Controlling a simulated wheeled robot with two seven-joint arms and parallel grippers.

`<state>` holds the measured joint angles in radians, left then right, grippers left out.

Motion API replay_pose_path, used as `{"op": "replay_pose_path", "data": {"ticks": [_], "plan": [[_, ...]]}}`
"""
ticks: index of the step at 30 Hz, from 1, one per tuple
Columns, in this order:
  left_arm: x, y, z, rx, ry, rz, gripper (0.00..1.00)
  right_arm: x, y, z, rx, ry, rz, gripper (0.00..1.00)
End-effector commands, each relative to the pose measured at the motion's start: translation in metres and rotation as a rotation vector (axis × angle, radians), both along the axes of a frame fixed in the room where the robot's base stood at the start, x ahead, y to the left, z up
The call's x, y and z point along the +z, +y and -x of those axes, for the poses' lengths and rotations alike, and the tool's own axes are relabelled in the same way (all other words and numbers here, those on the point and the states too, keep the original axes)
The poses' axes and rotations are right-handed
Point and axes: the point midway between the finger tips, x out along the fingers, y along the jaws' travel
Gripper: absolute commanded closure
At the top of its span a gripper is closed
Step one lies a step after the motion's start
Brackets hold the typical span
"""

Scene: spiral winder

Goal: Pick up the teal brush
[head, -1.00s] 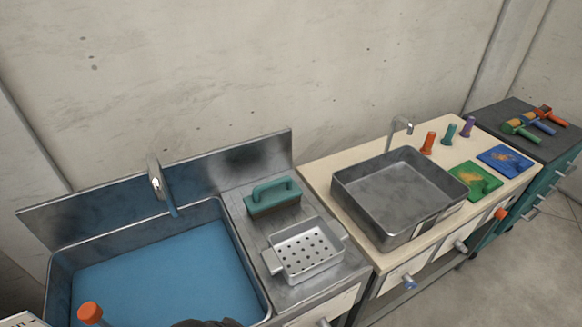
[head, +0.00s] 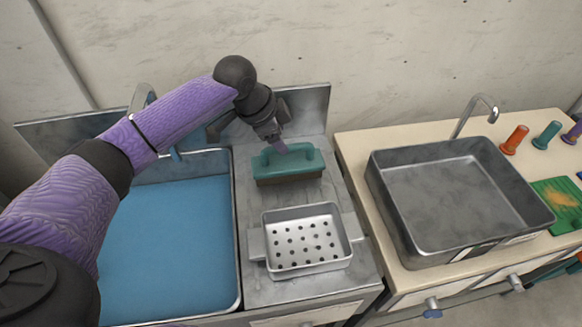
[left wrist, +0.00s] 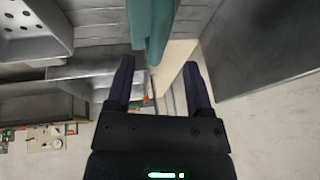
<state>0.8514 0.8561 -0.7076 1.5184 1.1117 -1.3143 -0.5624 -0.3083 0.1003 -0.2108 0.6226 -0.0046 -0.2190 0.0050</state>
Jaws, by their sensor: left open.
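The teal brush (head: 305,164) has a teal handle on a brown base. It rests on the metal ledge (head: 253,215) right of the blue basin, behind the perforated tray. My left gripper (head: 279,146) is at the top of its handle, with the arm reaching in from the left. In the left wrist view the brush's teal handle (left wrist: 152,28) lies ahead of and partly between the two spread dark fingers of the left gripper (left wrist: 157,66). The gripper is open; whether a finger touches the handle cannot be told. My right gripper is not in view.
A perforated metal tray (head: 306,262) stands in front of the brush. The blue basin (head: 170,245) with a faucet is to the left. A deep metal sink (head: 455,190) is on the wooden counter at right. A metal backsplash (head: 312,110) rises behind the brush.

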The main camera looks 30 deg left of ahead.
Motion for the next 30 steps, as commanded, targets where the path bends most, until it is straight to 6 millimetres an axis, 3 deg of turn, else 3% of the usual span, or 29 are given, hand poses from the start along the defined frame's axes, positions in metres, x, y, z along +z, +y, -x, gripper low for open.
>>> {"op": "replay_pose_path", "data": {"ticks": [1,3,6,30], "plan": [[-0.016,-0.002,-0.002,0.000,0.003,-0.001,0.33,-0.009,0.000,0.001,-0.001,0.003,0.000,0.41],[-0.029,-0.005,-0.006,-0.001,0.003,0.001,0.33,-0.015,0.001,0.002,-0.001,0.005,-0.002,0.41],[-0.040,-0.008,-0.011,-0.001,0.002,0.000,0.33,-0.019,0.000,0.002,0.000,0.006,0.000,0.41],[-0.044,-0.009,-0.012,-0.001,0.000,-0.001,0.33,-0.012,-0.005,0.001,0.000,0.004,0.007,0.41]]}}
